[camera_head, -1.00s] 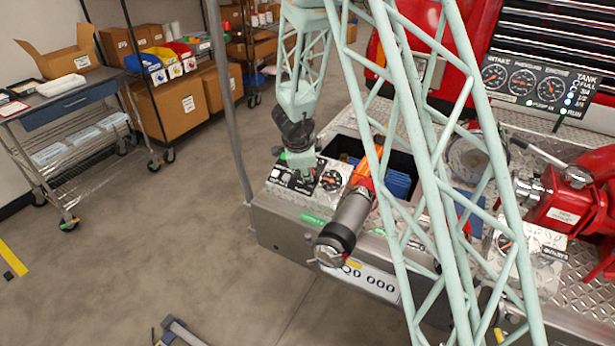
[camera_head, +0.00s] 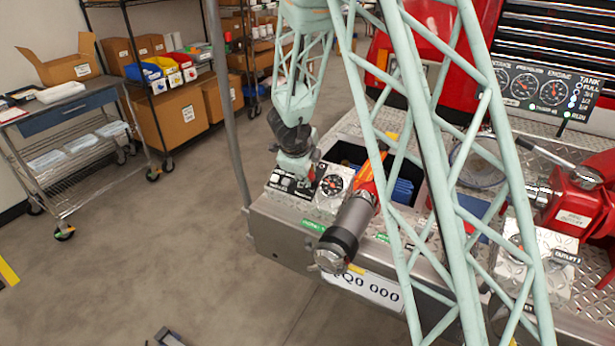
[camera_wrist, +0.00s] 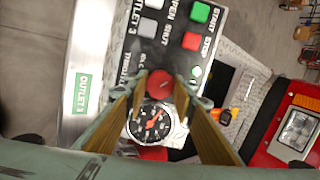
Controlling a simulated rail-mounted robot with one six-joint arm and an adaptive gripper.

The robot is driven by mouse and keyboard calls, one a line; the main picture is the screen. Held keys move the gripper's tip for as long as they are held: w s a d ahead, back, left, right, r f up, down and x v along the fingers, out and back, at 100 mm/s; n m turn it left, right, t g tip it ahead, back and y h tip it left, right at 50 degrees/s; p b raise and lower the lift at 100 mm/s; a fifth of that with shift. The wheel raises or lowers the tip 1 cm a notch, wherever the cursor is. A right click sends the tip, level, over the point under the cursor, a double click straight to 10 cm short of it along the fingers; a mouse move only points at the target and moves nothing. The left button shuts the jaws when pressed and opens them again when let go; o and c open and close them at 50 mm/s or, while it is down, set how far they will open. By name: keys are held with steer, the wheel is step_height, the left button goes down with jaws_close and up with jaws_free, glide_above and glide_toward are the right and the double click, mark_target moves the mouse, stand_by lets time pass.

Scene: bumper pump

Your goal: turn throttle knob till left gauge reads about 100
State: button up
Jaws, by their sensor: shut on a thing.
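START and STOP buttons (camera_wrist: 199,12) and other switches lie close by on the panel. A grey cylindrical nozzle (camera_head: 347,228) lies right of the panel. An open bin (camera_head: 350,154) is behind it. Red pump fittings (camera_head: 572,205) stand at the far right.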

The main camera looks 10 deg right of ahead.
steer(key=o, duration=0.8)
steer(key=shift+o, duration=0.2)
steer(key=shift+r, duration=0.15)
steer(key=v, duration=1.1)
steer(key=shift+s+r, duration=0.2)
steer(key=shift+s, duration=0.1)
steer(key=shift+a, duration=0.15)
